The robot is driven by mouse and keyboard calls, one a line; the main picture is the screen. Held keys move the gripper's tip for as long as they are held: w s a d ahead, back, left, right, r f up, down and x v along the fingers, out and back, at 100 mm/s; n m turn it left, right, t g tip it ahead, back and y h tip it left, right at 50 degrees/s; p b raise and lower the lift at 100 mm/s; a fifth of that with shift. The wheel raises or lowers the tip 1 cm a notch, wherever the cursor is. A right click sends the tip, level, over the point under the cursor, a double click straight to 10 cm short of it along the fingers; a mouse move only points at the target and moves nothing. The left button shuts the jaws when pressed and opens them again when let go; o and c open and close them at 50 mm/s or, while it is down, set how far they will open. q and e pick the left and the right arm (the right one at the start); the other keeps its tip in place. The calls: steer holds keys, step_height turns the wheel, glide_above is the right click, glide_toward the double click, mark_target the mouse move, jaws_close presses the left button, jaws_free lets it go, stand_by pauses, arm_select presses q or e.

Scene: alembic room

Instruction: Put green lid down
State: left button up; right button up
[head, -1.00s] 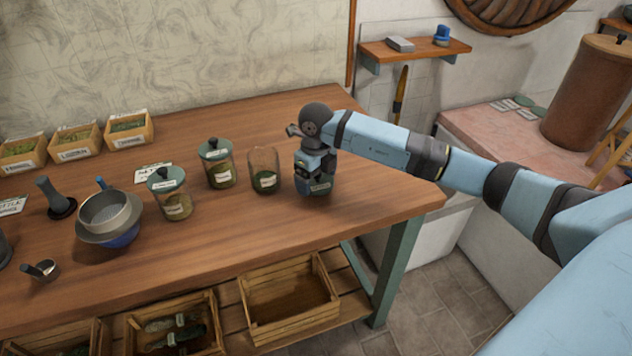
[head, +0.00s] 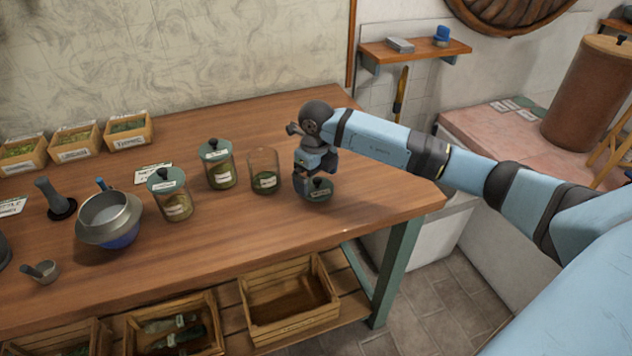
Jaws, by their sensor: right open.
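The green lid (head: 318,190) lies on the wooden table to the right of an uncovered glass jar (head: 265,180). A dark knob shows on top of the lid. My right gripper (head: 313,176) points down just above and behind the lid, with its jaws open. The fingertips are small and partly hidden, so I cannot tell whether they still touch the knob. The uncovered jar holds some dark green stuff and has a label. My left gripper is not in view.
Two jars with green lids, one nearer (head: 173,200) and one farther (head: 217,170), stand left of the uncovered jar. A metal sieve on a bowl (head: 108,222) is farther left. The table (head: 370,203) is clear to the right of the lid. Crates sit below.

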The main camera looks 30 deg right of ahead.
mark_target(316, 179)
step_height(316, 179, up, 10)
stand_by(0.3)
stand_by(0.3)
steer(key=shift+s+f, duration=0.1)
steer(key=shift+s, duration=0.05)
